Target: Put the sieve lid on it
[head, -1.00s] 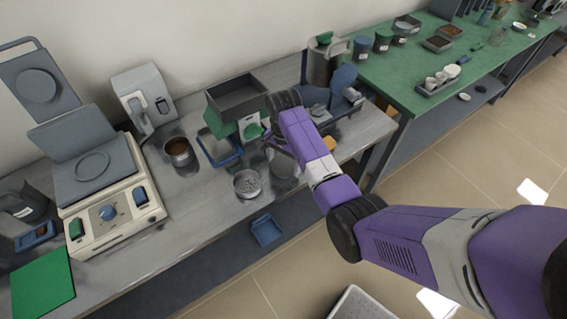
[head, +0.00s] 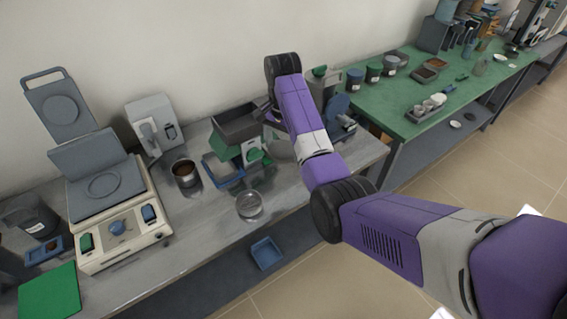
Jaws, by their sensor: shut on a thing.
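The sieve (head: 249,205) is a round, shallow metal vessel with an open top. It stands upright near the front edge of the grey bench in the head view. My gripper (head: 269,117) is behind it and higher, above the back part of the bench, with its fingers small and partly hidden by my arm. It is shut on a pale grey round piece, apparently the sieve lid (head: 281,149), which is apart from the sieve. My forearm covers part of this piece, and the exact grip is hard to see.
A balance (head: 118,228) stands at left, and a cup of brown material (head: 185,173) is left of the sieve. Clear bench lies left of the sieve.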

